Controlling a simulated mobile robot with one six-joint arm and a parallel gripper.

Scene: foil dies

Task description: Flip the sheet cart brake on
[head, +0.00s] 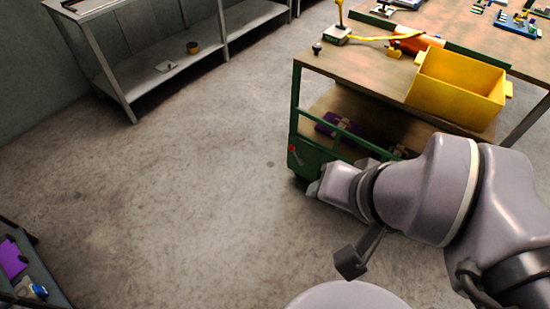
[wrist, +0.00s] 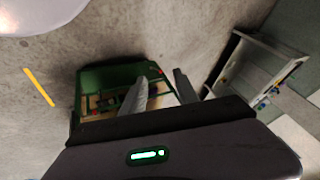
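The green-framed sheet cart (head: 312,160) stands at right in the head view. A small lever with a red end (head: 293,149), apparently the brake, sits on the green panel at its lower left corner. I cannot tell the lever's setting. My gripper (wrist: 166,70) is at the end of the arm, close to that corner panel. In the wrist view its two fingers are apart with nothing seen between them. The green cart (wrist: 98,78) shows beyond the fingers there, with a small red spot near the fingertips. Whether the gripper touches the cart cannot be told.
A yellow crate (head: 456,92) and tools lie on the wooden top. Purple pieces (head: 338,124) lie on the shelf below. A grey shelf rack (head: 170,75) stands at the back left. The concrete floor (head: 180,190) between is clear. A dark rack (head: 30,270) is at lower left.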

